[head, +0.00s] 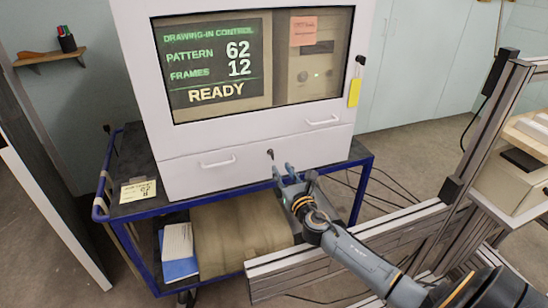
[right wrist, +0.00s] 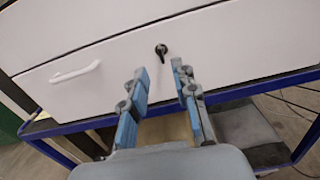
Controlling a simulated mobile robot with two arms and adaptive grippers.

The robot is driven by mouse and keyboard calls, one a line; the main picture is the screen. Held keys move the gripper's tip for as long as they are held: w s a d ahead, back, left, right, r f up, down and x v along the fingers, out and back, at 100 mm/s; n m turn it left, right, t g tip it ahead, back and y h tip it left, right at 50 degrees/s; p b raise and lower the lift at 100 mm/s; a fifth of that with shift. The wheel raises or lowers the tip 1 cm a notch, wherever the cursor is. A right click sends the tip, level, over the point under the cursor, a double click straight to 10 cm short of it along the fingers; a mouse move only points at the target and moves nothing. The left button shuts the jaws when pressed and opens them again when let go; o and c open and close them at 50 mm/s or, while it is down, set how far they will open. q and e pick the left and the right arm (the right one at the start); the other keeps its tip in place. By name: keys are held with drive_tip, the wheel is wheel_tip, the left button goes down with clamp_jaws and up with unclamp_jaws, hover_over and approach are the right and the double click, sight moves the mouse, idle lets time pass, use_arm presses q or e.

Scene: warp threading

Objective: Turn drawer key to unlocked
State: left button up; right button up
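The small dark drawer key (head: 270,153) sits in the lock on the white drawer front (head: 190,172), to the right of its handle. In the right wrist view the key (right wrist: 161,50) shows as a black shape standing out of the drawer face, just beyond the fingertips and between their lines. My right gripper (head: 283,169) is open and empty, its fingertips just below and right of the key, apart from it. In the right wrist view its two blue-padded fingers (right wrist: 158,75) are spread. My left gripper is not in the head view.
The white cabinet has a screen reading READY (head: 215,93), and another key with a yellow tag (head: 354,92) hangs on its right side. It stands on a blue-framed cart (head: 130,216) with a paper note (head: 138,190). Metal rails (head: 290,270) lie under my right arm.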

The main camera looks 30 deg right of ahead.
sight(272, 155)
drive_tip(key=x, duration=0.8)
drive_tip(key=shift+b, duration=0.45)
drive_tip(key=shift+w+d, duration=0.1)
clamp_jaws()
